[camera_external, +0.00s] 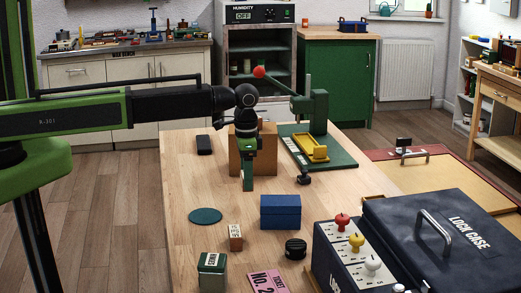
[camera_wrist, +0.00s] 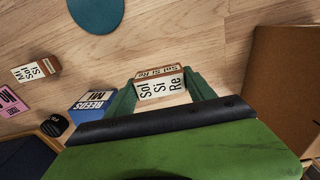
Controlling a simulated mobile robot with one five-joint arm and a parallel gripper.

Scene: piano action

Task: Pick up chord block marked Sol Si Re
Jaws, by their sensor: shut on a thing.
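The chord block marked Sol Si Re (camera_wrist: 160,86) is a small wooden block with white lettered faces, upper middle of the wrist view. My gripper (camera_wrist: 161,93) is shut on it, with one green finger on each side. In the external view my gripper (camera_external: 248,182) points down over the far middle of the table, and the block is hidden there. I cannot tell whether it touches the table. A second wooden block with a white label (camera_external: 235,237) lies nearer the front; it also shows at the left of the wrist view (camera_wrist: 36,69).
A brown box (camera_external: 268,150) stands close to my gripper. A blue box (camera_external: 280,212), a teal disc (camera_external: 205,216), a black round tin (camera_external: 295,248) and a green tin (camera_external: 212,273) lie nearer the front. A green press (camera_external: 318,108) stands behind right.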

